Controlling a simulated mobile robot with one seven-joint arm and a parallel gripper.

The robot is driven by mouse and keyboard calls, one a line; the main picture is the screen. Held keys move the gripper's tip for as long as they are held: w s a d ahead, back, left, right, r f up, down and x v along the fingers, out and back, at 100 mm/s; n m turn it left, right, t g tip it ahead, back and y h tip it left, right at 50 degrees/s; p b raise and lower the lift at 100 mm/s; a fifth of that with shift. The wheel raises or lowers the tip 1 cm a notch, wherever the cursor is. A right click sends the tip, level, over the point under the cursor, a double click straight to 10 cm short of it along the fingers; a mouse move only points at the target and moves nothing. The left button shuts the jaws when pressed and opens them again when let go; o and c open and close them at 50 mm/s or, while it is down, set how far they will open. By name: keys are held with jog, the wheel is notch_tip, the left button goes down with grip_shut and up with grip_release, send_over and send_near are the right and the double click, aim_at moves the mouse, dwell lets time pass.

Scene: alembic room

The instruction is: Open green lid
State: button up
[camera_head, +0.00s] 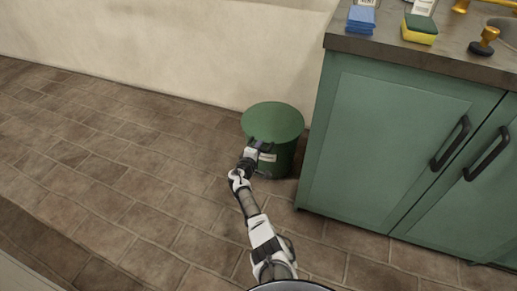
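The green lid (273,121) lies flat on top of a green round bin (284,158) and looks closed. The bin stands on the floor against the wall, just left of the green cabinet. My gripper (258,148) is at the near side of the bin, close to the lid's front edge. Its fingers are small and dark here, and I cannot tell whether they are open or shut or whether they touch the lid. My arm hides part of the bin's front, where a pale label (268,157) partly shows.
A green cabinet (385,140) with dark handles stands close to the bin's right. Its counter (405,50) holds a blue cloth (361,19), a green-yellow sponge (419,29) and a brush (485,41). The tiled floor (110,170) left of the bin is clear.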

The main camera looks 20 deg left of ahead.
grip_shut()
jog(key=shift+r, duration=0.15)
